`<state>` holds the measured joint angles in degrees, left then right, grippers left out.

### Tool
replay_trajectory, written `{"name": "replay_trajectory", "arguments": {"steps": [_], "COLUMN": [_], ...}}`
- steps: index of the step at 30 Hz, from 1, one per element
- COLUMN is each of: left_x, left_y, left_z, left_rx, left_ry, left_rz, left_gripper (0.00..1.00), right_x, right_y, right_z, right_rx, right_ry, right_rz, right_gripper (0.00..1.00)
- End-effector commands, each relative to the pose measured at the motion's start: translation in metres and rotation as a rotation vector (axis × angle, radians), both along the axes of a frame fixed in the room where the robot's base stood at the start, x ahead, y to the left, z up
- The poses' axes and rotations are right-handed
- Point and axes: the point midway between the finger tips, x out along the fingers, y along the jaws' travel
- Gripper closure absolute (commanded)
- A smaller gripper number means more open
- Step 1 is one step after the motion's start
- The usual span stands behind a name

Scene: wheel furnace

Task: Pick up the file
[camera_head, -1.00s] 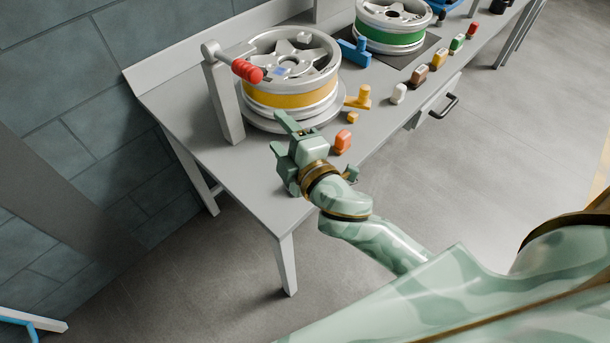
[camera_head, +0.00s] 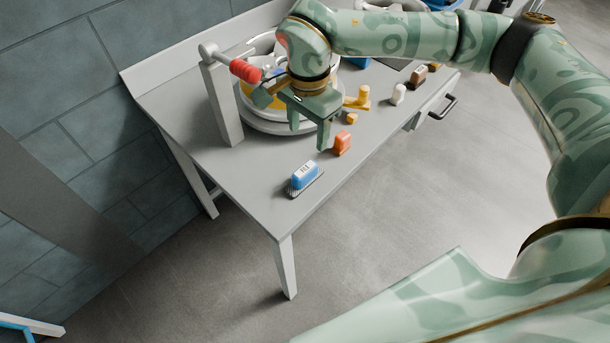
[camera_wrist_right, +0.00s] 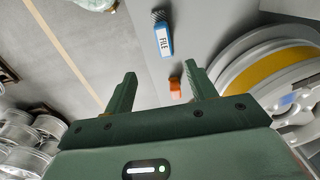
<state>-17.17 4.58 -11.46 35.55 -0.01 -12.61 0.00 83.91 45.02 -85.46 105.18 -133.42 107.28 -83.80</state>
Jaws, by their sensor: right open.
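The file (camera_head: 304,176) has a blue handle with a white label and a dark, rough base. It lies near the front left corner of the grey workbench (camera_head: 222,182). In the right wrist view the file (camera_wrist_right: 164,42), labelled "FILE", shows beyond my fingers, with its dark rough end pointing up. My right gripper (camera_head: 309,138) is open and empty above the bench, farther back than the file and apart from it. In the right wrist view its fingers (camera_wrist_right: 160,74) stand wide apart. My left gripper is not in view.
An orange block (camera_head: 343,143) stands near the file. A wheel (camera_head: 255,110) with a yellow band, partly hidden by my arm, sits behind. A post with a red-handled lever (camera_head: 245,71) rises beside it. Yellow, white and brown pieces line the front edge.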

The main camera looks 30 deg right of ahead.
Motion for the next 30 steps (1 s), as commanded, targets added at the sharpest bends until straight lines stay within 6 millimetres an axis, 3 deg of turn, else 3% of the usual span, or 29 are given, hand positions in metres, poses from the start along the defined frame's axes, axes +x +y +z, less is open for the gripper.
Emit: {"name": "replay_trajectory", "arguments": {"steps": [9,12,20,27,30], "left_x": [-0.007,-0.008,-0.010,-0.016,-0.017], "left_y": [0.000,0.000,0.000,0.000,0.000], "left_z": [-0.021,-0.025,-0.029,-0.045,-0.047], "left_rx": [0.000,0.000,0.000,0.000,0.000], "left_ry": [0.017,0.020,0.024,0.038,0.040], "left_rz": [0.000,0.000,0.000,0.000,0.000], "left_gripper": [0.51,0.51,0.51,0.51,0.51], "right_x": [-0.001,0.000,0.001,0.007,0.007], "right_y": [0.000,0.001,0.001,0.002,0.002], "right_z": [-0.078,-0.095,-0.113,-0.152,-0.160], "right_rx": [-0.001,0.000,0.001,0.001,0.000], "right_ry": [0.010,0.007,0.003,0.009,0.005], "right_rz": [0.000,-0.001,-0.001,0.000,0.000], "right_gripper": [0.44,0.44,0.44,0.44,0.44]}}
